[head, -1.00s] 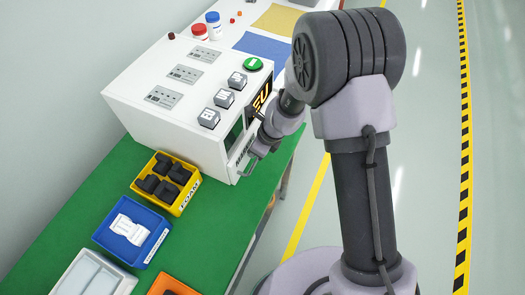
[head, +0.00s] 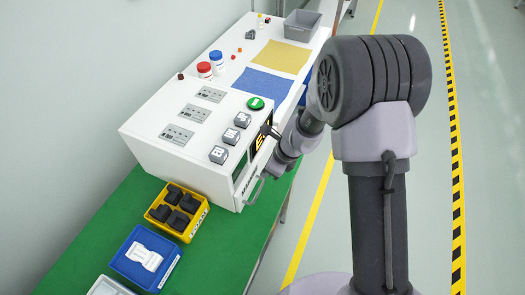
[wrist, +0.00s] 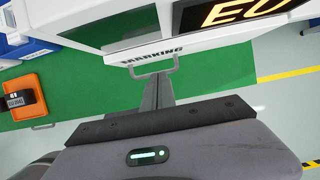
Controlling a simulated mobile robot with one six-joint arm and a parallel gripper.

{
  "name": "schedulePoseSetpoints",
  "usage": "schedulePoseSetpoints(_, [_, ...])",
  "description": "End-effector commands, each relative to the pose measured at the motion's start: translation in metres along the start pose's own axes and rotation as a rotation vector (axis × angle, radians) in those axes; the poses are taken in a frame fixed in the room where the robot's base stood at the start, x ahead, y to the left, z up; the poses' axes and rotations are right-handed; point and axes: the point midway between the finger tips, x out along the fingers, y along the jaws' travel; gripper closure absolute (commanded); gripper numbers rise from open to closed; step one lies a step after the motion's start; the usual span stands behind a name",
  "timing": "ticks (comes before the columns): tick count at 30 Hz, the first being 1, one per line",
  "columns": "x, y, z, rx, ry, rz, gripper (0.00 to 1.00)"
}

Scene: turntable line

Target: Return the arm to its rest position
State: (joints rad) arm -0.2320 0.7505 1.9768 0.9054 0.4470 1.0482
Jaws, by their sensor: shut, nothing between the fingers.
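My gripper (wrist: 160,82) is in the wrist view with its two fingers together and nothing between them. The fingertips point toward a grey pull handle (wrist: 152,66) on the front of a white machine marked "MARKING". In the wrist view the fingertips appear close to the handle; I cannot tell whether they touch it. In the head view my arm's wrist is beside the machine's front, and the fingers are hard to make out.
The white machine (head: 160,113) stands on a green bench top (head: 225,235). Near it are a yellow bin (head: 199,221) of dark parts and a blue bin (head: 126,262). Farther back are blue and yellow mats and a grey tub (head: 301,27). Open floor (head: 430,120) lies at right.

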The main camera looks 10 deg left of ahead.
Motion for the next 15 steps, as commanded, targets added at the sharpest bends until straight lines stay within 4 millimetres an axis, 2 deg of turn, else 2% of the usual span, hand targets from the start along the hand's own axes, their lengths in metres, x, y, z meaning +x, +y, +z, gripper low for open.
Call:
schedulePoseSetpoints(3, [-0.005,-0.001,0.001,-0.018,-0.005,-0.006,1.00])
schedulePoseSetpoints(5, [-0.024,-0.004,0.005,-0.090,-0.021,-0.024,1.00])
schedulePoseSetpoints(8, [-0.092,0.001,0.014,-0.352,-0.052,-0.088,1.00])
schedulePoseSetpoints(9, [-0.124,0.010,0.012,-0.492,-0.052,-0.121,1.00])
schedulePoseSetpoints(10, [-0.147,0.019,0.008,-0.597,-0.045,-0.147,1.00])
schedulePoseSetpoints(12, [-0.194,0.045,-0.008,-0.834,-0.004,-0.204,1.00])
schedulePoseSetpoints(15, [-0.238,0.089,-0.040,-1.135,0.099,-0.268,1.00])
